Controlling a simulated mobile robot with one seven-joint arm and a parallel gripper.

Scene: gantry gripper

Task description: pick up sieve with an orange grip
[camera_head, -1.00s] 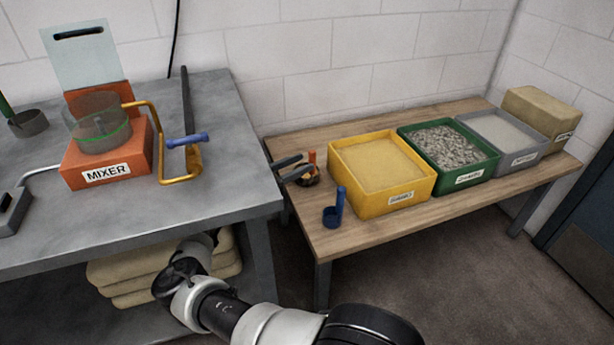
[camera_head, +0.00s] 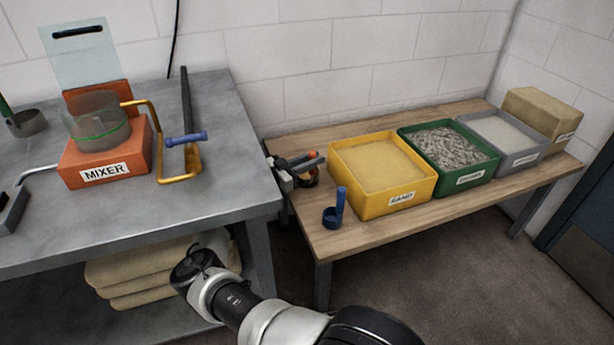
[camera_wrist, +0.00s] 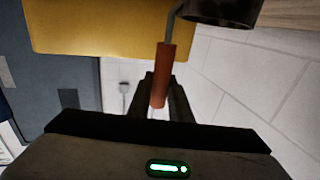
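The sieve is a dark round cup with an upright orange grip (camera_head: 313,154). It stands at the left end of the wooden table, partly hidden by my fingers in the head view. In the wrist view the dark cup (camera_wrist: 222,12) is at the top edge, and the orange grip (camera_wrist: 163,75) runs down from a thin metal stem. My gripper (camera_head: 312,162) reaches in from the left at the grip. Its fingers (camera_wrist: 166,85) are parted, with the grip's free end between them in the wrist view. Firm contact does not show.
The yellow sand bin (camera_head: 395,203) is close to the right, then green and grey bins. The grey bench (camera_head: 225,195) with the orange mixer (camera_head: 105,165) is left.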

